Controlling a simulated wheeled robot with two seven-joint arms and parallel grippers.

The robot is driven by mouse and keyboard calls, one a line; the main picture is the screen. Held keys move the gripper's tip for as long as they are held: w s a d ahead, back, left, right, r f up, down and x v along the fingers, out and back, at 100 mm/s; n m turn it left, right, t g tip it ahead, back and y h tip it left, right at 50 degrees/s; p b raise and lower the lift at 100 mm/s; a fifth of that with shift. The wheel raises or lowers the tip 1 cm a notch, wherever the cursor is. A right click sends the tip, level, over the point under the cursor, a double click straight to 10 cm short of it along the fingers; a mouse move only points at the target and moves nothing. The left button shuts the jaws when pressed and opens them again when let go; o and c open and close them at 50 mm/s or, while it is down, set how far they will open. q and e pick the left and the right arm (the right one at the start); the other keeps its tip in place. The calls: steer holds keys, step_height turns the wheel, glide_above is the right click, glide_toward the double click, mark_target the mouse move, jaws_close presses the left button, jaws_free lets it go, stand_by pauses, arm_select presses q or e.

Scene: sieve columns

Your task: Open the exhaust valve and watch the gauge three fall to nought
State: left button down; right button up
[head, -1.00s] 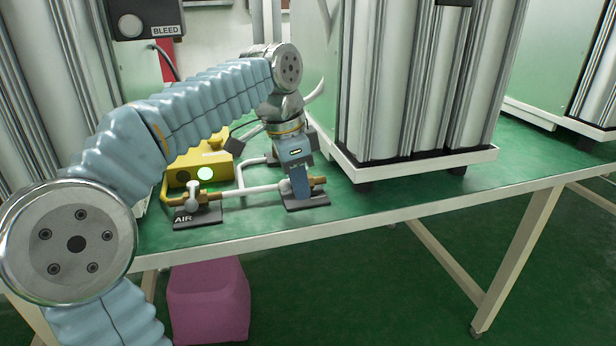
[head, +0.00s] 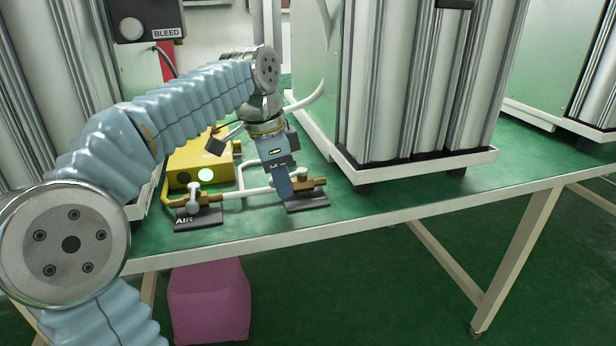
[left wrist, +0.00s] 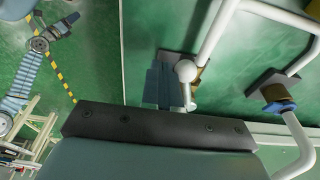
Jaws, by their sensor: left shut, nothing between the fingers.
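My left gripper (head: 284,192) is shut and empty, pointing down at the brass valve (head: 314,183) on the right-hand dark base plate. It covers part of that valve, and I cannot tell whether they touch. In the left wrist view the blue-grey fingers (left wrist: 163,86) are beside a white ball-ended handle (left wrist: 186,72). The AIR valve (head: 194,198), brass with a white handle, stands to the left. Another brass valve with a blue handle (left wrist: 277,94) shows in the left wrist view. No exhaust label and no gauge marked three can be read.
A yellow box (head: 205,163) with a lit green round face stands behind the AIR valve. White pipes join the valves. Tall metal columns (head: 405,90) stand in a white tray at right. A BLEED panel (head: 147,17) is at upper left. The front right of the green table is clear.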

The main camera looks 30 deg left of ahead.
arm_select(q)
steer(key=shift+a+r+p, duration=0.1)
steer(key=shift+a+p, duration=0.2)
steer(key=shift+a, duration=0.25)
steer(key=shift+w+a, duration=0.1)
steer(key=shift+a, duration=0.2)
